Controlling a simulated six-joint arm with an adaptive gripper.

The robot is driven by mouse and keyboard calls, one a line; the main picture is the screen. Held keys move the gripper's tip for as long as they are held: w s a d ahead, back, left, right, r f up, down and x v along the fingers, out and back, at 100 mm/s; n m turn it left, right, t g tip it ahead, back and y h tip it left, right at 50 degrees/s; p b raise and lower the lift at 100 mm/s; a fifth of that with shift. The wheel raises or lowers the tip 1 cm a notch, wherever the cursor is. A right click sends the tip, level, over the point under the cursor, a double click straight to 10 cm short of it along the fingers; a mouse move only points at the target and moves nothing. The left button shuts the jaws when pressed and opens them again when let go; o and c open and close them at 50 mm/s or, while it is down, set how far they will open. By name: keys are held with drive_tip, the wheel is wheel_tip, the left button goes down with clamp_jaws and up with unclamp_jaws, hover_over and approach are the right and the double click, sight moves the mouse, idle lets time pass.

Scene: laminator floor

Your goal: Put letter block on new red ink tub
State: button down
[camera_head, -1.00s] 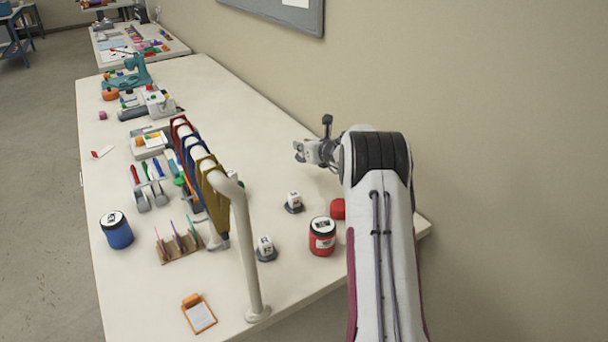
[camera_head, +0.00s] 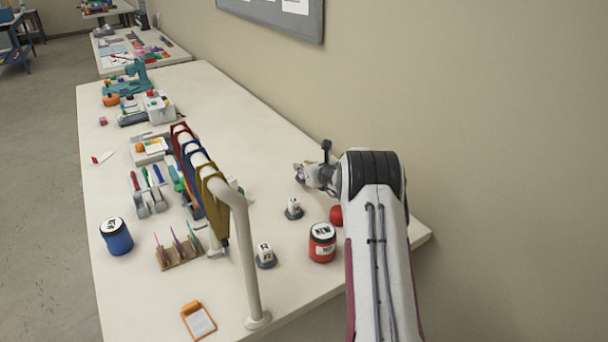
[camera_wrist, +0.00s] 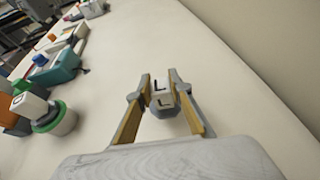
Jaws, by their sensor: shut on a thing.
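My gripper (camera_wrist: 163,98) is shut on a white letter block (camera_wrist: 160,92) with a dark L on its faces and a grey base. In the head view my gripper (camera_head: 303,173) is over the right side of the table, beyond the tubs; the held block is hard to make out there. The red ink tub (camera_head: 322,246) with a black lid and a label reading NEW stands near the table's right end, nearer the camera than my gripper. Nothing lies on its lid.
Two white blocks on grey bases, one farther (camera_head: 294,207) and one nearer (camera_head: 265,253), stand left of the tub. A red round thing (camera_head: 336,214) sits behind it, partly hidden by my arm. A pale post (camera_head: 246,250) with hanging coloured loops rises left. A blue tub (camera_head: 116,238) stands far left.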

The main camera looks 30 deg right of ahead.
drive_tip(key=shift+f, duration=1.4)
drive_tip(key=shift+f, duration=0.2)
drive_tip(key=c, duration=1.8)
unclamp_jaws()
drive_tip(key=shift+s, duration=0.1)
drive_tip(key=shift+v, duration=1.15)
drive_tip(key=shift+s+a+r, duration=0.1)
drive_tip(key=shift+s+a, duration=0.1)
drive_tip(key=shift+s, duration=0.45)
drive_tip(key=shift+s+a+r, duration=0.1)
drive_tip(key=shift+s+a, duration=0.05)
drive_tip(key=shift+s, duration=0.5)
drive_tip(key=shift+v, duration=1.35)
drive_tip(key=shift+o, duration=0.4)
drive_tip(key=shift+a, duration=0.1)
